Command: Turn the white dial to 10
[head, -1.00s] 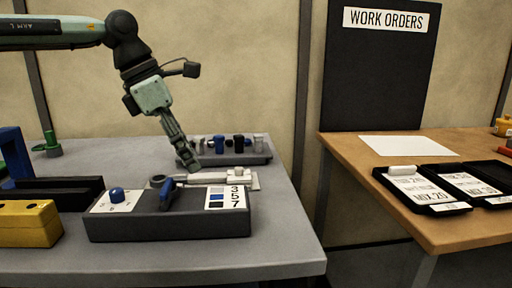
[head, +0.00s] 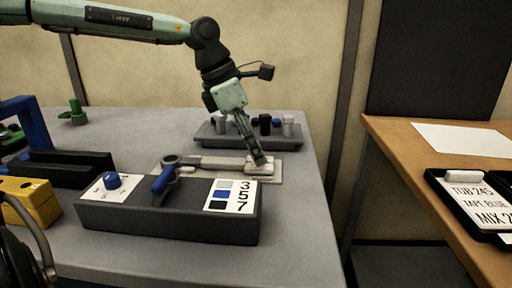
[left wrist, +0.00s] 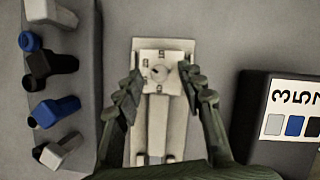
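The white dial (left wrist: 159,73) sits on a pale plate at the end of a long light-grey tool (left wrist: 156,125). Marks are printed around the dial, too small to read surely, and a dark pointer mark shows on it. In the head view the tool (head: 215,163) lies behind the dark grey box, and my gripper partly hides its right end. My left gripper (head: 262,162) points down over that end. In the left wrist view my left gripper (left wrist: 161,95) is open, its fingers on either side of the dial with nothing between them gripped. My right gripper is not in view.
A dark grey box (head: 165,222) in front carries a blue knob (head: 112,181), a blue lever (head: 163,180) and a 3-5-7 colour card (head: 231,196). A tray (head: 210,135) of small knobs stands behind the tool. A yellow block (head: 28,200) is at left.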

